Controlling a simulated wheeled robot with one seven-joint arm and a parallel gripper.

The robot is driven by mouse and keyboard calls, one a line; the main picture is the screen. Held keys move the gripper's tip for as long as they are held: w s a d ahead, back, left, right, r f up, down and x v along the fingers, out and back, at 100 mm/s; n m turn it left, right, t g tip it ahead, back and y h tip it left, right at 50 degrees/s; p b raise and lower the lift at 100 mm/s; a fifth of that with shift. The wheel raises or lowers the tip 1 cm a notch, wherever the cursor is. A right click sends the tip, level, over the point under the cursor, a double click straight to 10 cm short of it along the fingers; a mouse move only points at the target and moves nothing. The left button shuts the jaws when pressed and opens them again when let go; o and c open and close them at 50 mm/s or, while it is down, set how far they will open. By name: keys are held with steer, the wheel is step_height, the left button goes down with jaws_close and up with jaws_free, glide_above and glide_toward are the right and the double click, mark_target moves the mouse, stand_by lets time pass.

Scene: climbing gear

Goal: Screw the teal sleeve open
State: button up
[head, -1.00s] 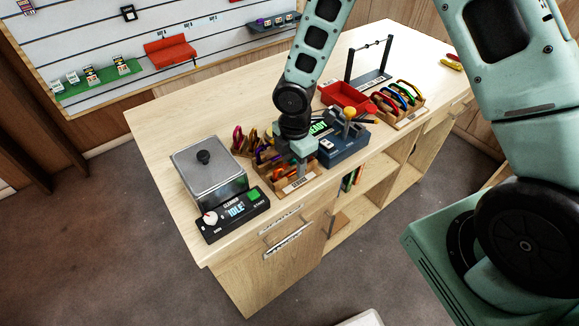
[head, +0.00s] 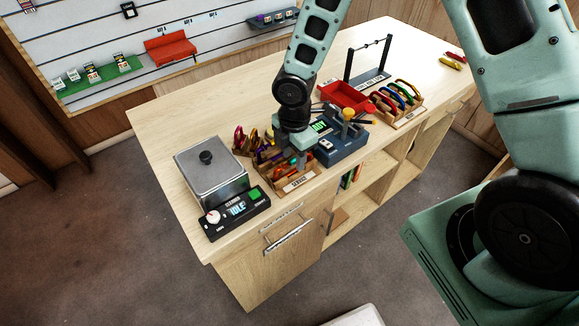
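My gripper (head: 300,166) hangs from the wrist over the wooden rack (head: 294,186) at the front of the bench. The rack holds several carabiners in purple, orange, red and other colours. My gripper and wrist cover part of the rack. The fingers are too small and too hidden to show whether they are open or shut, or whether they touch anything. I cannot make out a teal sleeve on any of the carabiners.
A metal cleaner tank (head: 211,179) with a black control box (head: 236,214) stands left of the rack. A dark blue tester (head: 342,143), a red bin (head: 345,96) and another carabiner rack (head: 398,106) stand right. The bench's back left is clear.

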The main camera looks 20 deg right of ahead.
steer(key=shift+s+d, duration=0.15)
steer(key=shift+s, duration=0.55)
steer(key=shift+f+b, duration=0.15)
steer(key=shift+b, duration=0.15)
steer(key=shift+f+b, duration=0.4)
steer(key=shift+f, duration=0.15)
steer(key=shift+r, duration=0.1)
steer(key=shift+w, duration=0.15)
steer(key=shift+w+p, duration=0.25)
steer(key=shift+p, duration=0.1)
steer(key=shift+w+a, duration=0.2)
steer(key=shift+w, duration=0.15)
